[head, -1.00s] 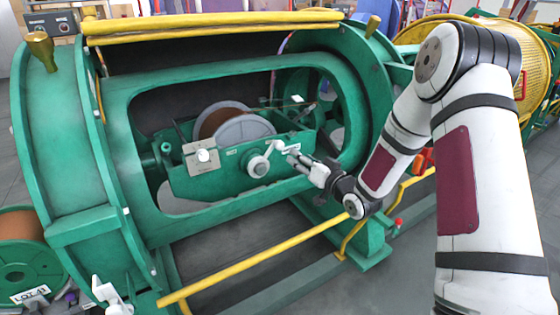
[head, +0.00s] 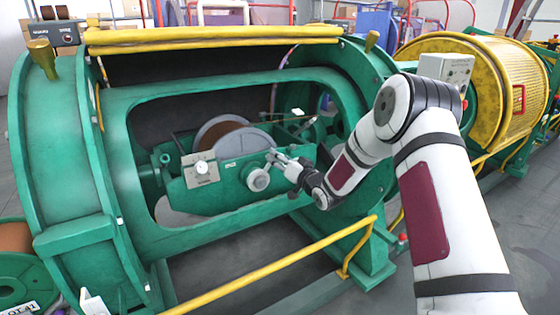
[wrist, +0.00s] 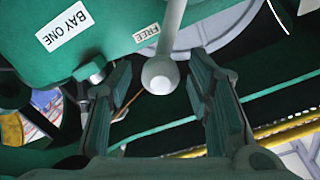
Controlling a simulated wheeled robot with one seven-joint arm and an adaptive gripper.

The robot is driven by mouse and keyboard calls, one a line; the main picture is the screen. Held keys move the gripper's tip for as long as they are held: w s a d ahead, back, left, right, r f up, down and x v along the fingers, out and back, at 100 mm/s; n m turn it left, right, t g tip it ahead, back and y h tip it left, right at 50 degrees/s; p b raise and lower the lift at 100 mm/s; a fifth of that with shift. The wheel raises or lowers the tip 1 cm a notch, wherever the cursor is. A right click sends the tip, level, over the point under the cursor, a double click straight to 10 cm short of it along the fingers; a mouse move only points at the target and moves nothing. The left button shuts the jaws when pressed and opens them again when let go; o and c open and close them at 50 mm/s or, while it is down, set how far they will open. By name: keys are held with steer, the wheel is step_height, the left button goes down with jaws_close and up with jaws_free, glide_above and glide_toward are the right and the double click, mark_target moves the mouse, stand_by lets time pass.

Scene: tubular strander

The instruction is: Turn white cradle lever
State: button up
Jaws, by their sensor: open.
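The white cradle lever has a round hub (head: 258,179) on the front of the green cradle (head: 228,177), inside the machine's oval opening. Its arm slants up and right from the hub, and its end is partly hidden by my gripper (head: 276,160) in the head view. In the wrist view, the lever's pale rod ends in a round knob (wrist: 160,76) between my two open dark fingers. I see a gap between the knob and each finger. A "FREE" label (wrist: 146,33) and a "BAY ONE" label (wrist: 64,30) are on the green cradle.
A reel (head: 226,137) sits in the cradle behind the lever. A white plate with a knob (head: 201,170) is left of it. The green opening's rim (head: 225,225) surrounds the cradle. A yellow rail (head: 275,268) crosses in front, below my arm.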

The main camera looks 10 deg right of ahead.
steer(key=shift+w+a, duration=0.2)
steer(key=shift+w, duration=0.25)
jaws_close()
